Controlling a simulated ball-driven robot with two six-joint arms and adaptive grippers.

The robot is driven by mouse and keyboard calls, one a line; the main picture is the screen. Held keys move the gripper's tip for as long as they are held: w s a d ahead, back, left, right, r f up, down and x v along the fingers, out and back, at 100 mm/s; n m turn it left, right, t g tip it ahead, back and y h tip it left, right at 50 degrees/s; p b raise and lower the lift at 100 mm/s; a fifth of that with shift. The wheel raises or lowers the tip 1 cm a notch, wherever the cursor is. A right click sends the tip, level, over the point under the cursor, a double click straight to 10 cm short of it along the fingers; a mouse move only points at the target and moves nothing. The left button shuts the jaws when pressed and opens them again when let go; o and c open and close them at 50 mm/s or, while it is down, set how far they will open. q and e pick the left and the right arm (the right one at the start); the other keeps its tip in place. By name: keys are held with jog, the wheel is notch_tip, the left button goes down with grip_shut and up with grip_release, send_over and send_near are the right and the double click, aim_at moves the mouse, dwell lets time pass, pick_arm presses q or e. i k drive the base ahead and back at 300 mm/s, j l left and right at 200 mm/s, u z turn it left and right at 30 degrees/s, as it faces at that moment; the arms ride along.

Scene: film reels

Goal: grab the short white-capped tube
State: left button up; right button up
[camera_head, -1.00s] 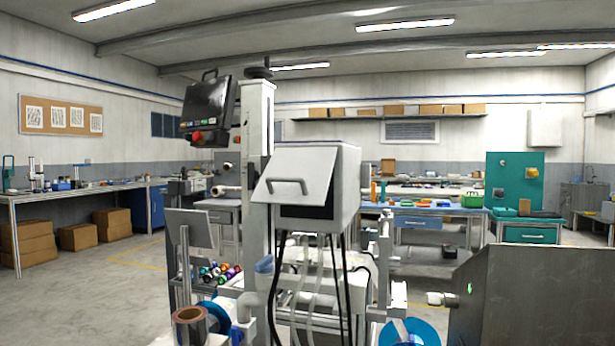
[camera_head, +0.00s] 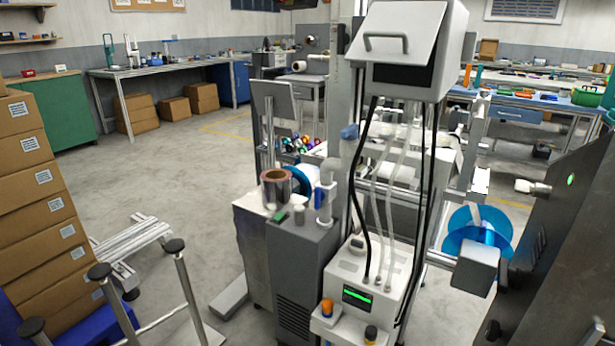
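On top of the grey cabinet (camera_head: 305,238) near the middle stands a short, small cylinder with a pale top (camera_head: 299,213); it looks like the short white-capped tube, but it is too small to be sure. A taller blue-and-white upright piece (camera_head: 319,197) stands just right of it. A small green-and-dark item (camera_head: 281,216) lies to its left. A brown-and-silver roll (camera_head: 276,186) is just behind. Neither of my grippers shows in the view.
A white machine (camera_head: 362,284) with hanging hoses and a green display stands right of the cabinet. An orange-capped container (camera_head: 327,308) sits on its front ledge. Stacked cartons (camera_head: 40,200) fill the left side. A dark panel (camera_head: 565,240) blocks the right. Open floor (camera_head: 170,190) lies left of the cabinet.

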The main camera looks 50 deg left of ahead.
aim_at(299, 209)
jog(key=u, duration=1.55)
jog(key=i+j, duration=0.3)
